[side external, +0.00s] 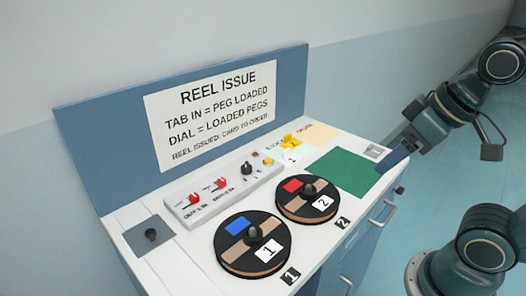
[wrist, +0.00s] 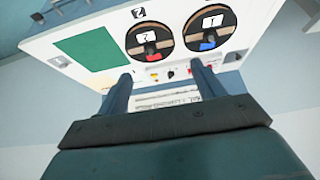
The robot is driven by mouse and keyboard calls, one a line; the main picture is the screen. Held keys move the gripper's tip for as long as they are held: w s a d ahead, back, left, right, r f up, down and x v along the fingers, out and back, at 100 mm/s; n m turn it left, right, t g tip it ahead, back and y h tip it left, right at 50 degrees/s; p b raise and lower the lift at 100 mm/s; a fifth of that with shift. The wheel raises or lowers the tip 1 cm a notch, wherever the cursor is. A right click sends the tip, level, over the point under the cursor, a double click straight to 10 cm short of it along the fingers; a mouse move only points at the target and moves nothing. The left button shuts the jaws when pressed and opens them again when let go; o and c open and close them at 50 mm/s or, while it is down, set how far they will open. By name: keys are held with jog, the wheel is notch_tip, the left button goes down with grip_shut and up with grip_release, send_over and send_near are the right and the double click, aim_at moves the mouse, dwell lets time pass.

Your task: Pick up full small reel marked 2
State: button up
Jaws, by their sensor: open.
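The reel marked 2 (side external: 300,206) is a flat dark disc with brown sections, a red patch, a white label 2 and a black knob at its centre. It lies on the white counter and also shows in the wrist view (wrist: 165,36). A similar reel marked 1 (side external: 240,258), with a blue patch, lies beside it; the wrist view shows it too (wrist: 212,34). My gripper (side external: 388,163) is open and empty at the counter's right end, apart from both reels. Its two fingers (wrist: 160,75) show in the wrist view.
A green mat (side external: 342,172) lies between reel 2 and my gripper. A control panel (side external: 222,190) with red levers and a dial stands behind the reels. A grey plate (side external: 145,232) with a black knob is at the left. A sign board (side external: 212,110) rises behind the counter.

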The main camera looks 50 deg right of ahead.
jog(key=shift+w, duration=0.15)
jog(key=m+g, duration=0.6)
jog(key=m, duration=0.1)
send_over(308, 195)
jog(key=w+d, duration=0.2)
notch_tip(308, 195, down, 8)
jog(key=f, duration=0.1)
jog(key=shift+r, duration=0.25)
jog(key=shift+f, duration=4.3)
jog(key=shift+s+f, duration=0.2)
jog(key=shift+f, duration=2.4)
